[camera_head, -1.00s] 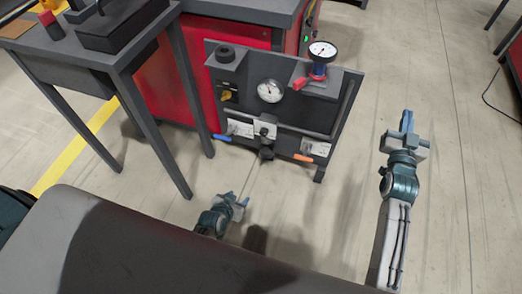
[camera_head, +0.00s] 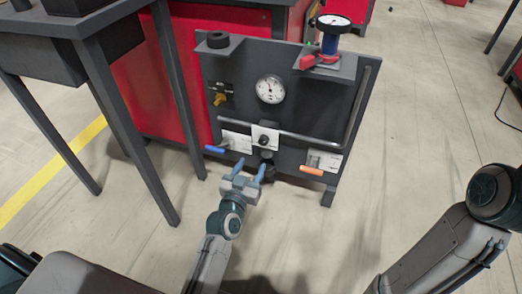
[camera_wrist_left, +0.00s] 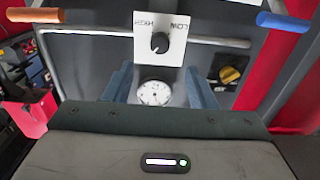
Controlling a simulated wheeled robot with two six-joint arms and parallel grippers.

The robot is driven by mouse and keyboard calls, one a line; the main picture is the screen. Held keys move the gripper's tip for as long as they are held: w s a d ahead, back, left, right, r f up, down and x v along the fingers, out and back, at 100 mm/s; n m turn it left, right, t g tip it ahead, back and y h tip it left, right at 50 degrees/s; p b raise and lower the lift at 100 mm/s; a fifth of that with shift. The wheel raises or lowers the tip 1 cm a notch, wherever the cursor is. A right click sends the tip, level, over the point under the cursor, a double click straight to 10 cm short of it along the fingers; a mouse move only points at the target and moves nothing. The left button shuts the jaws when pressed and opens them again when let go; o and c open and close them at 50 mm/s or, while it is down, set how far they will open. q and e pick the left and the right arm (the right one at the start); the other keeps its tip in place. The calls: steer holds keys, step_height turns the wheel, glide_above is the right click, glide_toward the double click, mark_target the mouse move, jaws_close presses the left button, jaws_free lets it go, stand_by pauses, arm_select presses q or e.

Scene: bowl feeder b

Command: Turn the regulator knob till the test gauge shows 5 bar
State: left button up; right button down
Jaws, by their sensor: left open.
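A small black knob on a white plate (camera_head: 265,139) sits low in the middle of the dark panel. In the left wrist view the black knob (camera_wrist_left: 160,43) shows upside down between the words HIGH and LOW. A round white gauge (camera_head: 270,89) is on the panel above it and also in the left wrist view (camera_wrist_left: 154,93). Another gauge (camera_head: 333,21) tops a blue and red fitting on the panel's right shelf. Their readings are too small to tell. My left gripper (camera_head: 251,169) is open and empty, just below and in front of the plate. My right gripper is out of view.
A grey rail (camera_head: 310,138) crosses the panel near the plate. A blue-handled lever (camera_head: 215,149) is left of the plate, an orange-handled one (camera_head: 311,171) right. A yellow knob (camera_head: 220,99) is upper left.

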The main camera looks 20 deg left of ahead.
mark_target(263, 143)
arm_select(q)
steer(key=w, duration=0.9)
steer(key=shift+w+d, duration=0.15)
steer(key=shift+w, duration=0.1)
steer(key=c, duration=1)
steer(key=shift+o, duration=0.2)
